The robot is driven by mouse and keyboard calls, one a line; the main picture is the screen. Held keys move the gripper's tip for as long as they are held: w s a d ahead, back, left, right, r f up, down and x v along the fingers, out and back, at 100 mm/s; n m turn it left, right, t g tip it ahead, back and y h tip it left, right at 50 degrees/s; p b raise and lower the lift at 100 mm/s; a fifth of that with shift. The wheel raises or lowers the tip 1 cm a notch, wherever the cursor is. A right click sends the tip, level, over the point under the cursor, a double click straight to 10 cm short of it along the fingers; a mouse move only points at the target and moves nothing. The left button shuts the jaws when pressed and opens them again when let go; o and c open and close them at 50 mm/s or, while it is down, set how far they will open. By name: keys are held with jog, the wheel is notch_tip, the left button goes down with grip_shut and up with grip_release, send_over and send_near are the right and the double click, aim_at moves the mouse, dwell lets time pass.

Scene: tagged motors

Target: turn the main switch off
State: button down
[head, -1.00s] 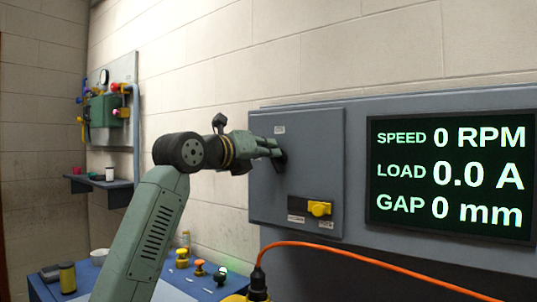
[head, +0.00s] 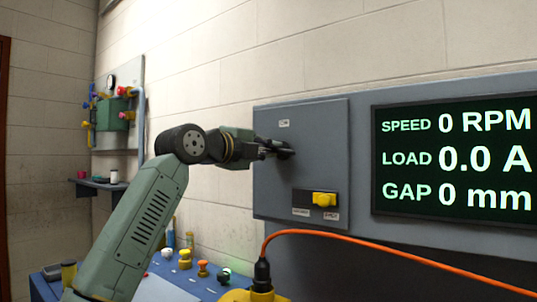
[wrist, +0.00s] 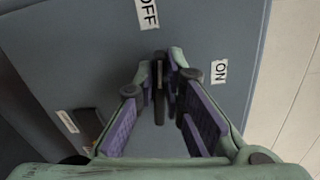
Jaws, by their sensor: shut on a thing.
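The main switch is on the grey cabinet door (head: 330,150). Its black handle (head: 286,151) shows at the tip of my gripper (head: 268,148) in the head view. In the wrist view the dark handle (wrist: 159,82) stands between the fingertips of my gripper (wrist: 164,75), which is shut on it. The OFF label (wrist: 148,13) is straight above the handle in that view, and the ON label (wrist: 219,71) is to its right. The ON label also shows above the switch in the head view (head: 284,123). The fingers hide part of the handle.
A yellow knob (head: 324,199) sits lower on the same door. A screen (head: 455,160) to the right reads 0 RPM, 0.0 A and 0 mm. An orange cable (head: 390,257) runs below. A blue bench (head: 215,287) with small knobs is at lower left.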

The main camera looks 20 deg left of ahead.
jog(key=shift+f+n+b, duration=0.15)
jog(key=shift+n+b, duration=0.25)
jog(key=shift+n, duration=0.5)
jog(key=c, duration=1.7)
grip_release()
jog(key=v, duration=1.2)
jog(key=shift+a+f, duration=0.1)
